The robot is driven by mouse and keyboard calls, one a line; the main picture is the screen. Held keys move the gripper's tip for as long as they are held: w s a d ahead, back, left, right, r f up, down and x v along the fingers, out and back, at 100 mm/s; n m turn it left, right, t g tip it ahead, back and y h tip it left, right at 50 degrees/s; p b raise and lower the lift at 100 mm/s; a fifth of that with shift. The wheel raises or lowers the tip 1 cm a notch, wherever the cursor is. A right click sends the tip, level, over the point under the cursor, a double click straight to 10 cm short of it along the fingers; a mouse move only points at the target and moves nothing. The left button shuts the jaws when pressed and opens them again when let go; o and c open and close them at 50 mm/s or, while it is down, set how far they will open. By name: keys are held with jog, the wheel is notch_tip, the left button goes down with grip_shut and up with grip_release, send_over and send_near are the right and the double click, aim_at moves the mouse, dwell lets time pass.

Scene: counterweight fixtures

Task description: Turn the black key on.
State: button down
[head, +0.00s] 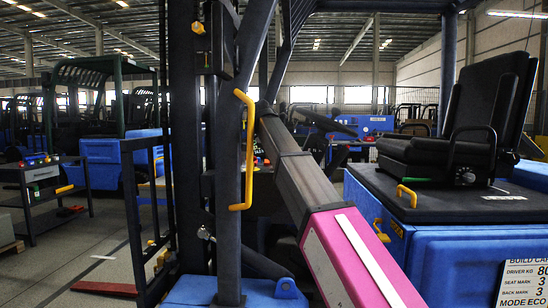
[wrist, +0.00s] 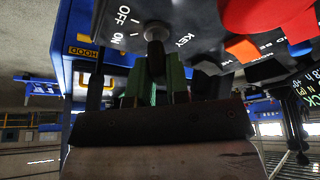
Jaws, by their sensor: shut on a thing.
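The black key (wrist: 155,62) shows in the wrist view on a dark panel (wrist: 185,15), below its round grey collar. White OFF and ON labels are printed to the left of the collar, and a KEY label to its right. My gripper (wrist: 154,80) has its two greenish fingers on either side of the key and is shut on it. I cannot tell clearly which label the key points to. In the head view, my arm reaches into the vehicle's cab. My gripper and the key are hidden there behind the posts and my arm.
A large red button (wrist: 275,14) and an orange switch (wrist: 242,49) sit on the panel right of the key. In the head view, a dark post with a yellow handle (head: 247,150) stands beside my arm. A black seat (head: 450,130) is on the blue body at right.

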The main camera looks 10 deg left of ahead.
jog(key=c, duration=1.1)
grip_release()
